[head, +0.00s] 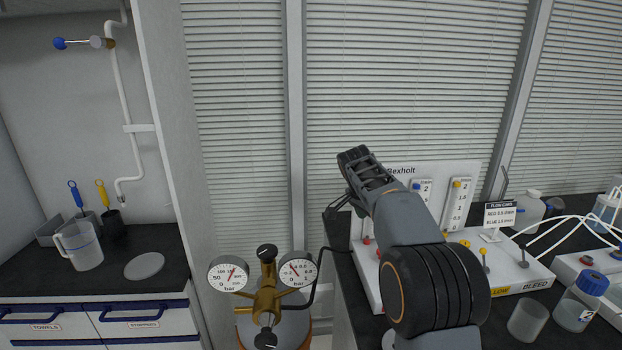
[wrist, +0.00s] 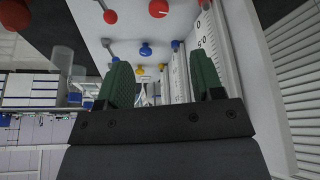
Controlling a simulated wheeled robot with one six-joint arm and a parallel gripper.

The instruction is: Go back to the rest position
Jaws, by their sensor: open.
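My gripper (head: 350,172) is raised in the head view, above and in front of the white flow panel (head: 519,278) on the dark bench. Its own fingers are hard to make out there. In the wrist view my gripper (wrist: 160,85) shows two green fingertips spread wide apart, with nothing between them. The panel's base (wrist: 190,22) shows beyond the fingers, with red knobs (wrist: 159,8), a blue knob (wrist: 145,49) and a yellow knob (wrist: 175,44). My arm hides part of the panel in the head view.
A brass gas regulator with two dials (head: 229,273) stands left of the bench. A blue-capped bottle (head: 581,300) and a clear beaker (head: 528,319) stand at the right. A left counter holds a jug (head: 80,246) and a flat grey disc (head: 144,266). Window blinds are behind.

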